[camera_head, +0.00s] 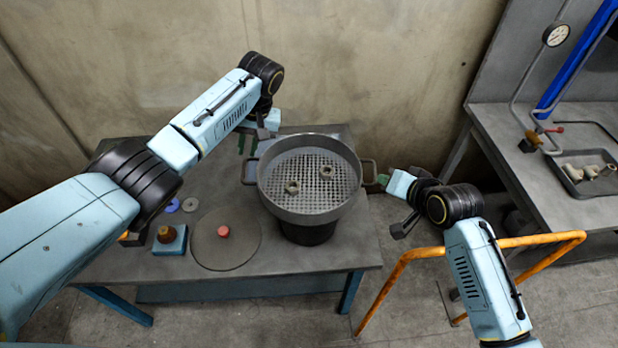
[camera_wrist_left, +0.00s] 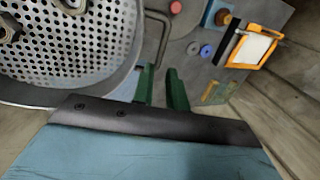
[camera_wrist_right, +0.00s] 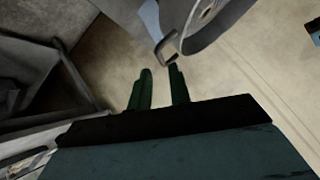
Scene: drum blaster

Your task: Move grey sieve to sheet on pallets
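The grey sieve (camera_head: 318,207) is a round perforated pan with two side handles, sitting level on a dark drum (camera_head: 306,235) on the table. Two nut-like metal parts lie in it. It also shows in the left wrist view (camera_wrist_left: 85,52). My left gripper (camera_head: 247,143) is open, with its green fingers apart, just behind the sieve's left handle (camera_head: 249,172). My right gripper (camera_head: 382,180) is open beside the right handle (camera_head: 370,172). In the right wrist view, that handle (camera_wrist_right: 167,48) is just beyond the fingertips. Neither handle is gripped. No sheet or pallets are visible.
The table (camera_head: 330,262) also holds a round plate (camera_head: 225,250) with a red knob, a blue block (camera_head: 170,241) and small discs. An orange rail (camera_head: 400,268) stands right of the table. A bench (camera_head: 510,150) with a gauge and tray is at right. A concrete wall is behind.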

